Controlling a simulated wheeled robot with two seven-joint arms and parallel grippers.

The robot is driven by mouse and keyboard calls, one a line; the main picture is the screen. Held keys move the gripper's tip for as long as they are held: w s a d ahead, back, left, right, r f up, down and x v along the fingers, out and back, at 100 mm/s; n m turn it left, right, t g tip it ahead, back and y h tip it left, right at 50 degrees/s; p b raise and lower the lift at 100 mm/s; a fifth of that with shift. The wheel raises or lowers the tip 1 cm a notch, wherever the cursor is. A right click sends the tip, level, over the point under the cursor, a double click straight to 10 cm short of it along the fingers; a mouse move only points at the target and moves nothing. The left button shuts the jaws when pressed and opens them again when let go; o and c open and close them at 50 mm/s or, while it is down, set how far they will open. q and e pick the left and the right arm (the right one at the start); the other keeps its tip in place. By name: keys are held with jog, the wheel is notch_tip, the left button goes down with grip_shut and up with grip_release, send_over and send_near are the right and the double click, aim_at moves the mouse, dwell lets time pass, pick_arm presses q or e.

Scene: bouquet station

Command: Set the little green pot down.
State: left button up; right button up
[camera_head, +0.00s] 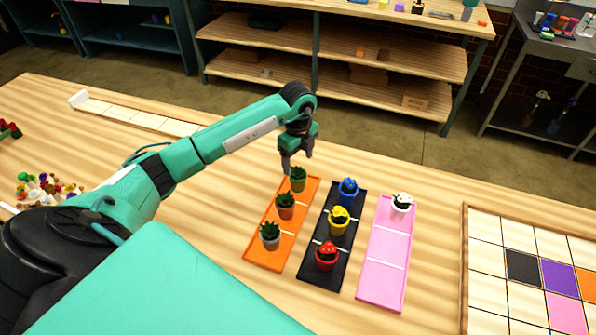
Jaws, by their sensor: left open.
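The little green pot (298,186), with a spiky green plant in it, appears to stand upright in the far compartment of the orange tray (256,256). My left gripper (297,163) is just above and behind it in the picture, fingers pointing down. It is open, with nothing seen between its fingers. The fingertips are close to the plant's top; whether they touch it I cannot tell.
A brown pot (285,212) and a grey pot (269,242) share the orange tray. The black tray (314,274) holds blue, yellow and red pots. The pink tray (384,274) holds a white pot (400,208). A tile board (464,262) lies right.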

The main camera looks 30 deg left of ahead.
pick_arm(q)
notch_tip(320, 180, up, 7)
jog(key=b, duration=0.1)
jog(key=shift+b, duration=0.35)
dwell(0.3)
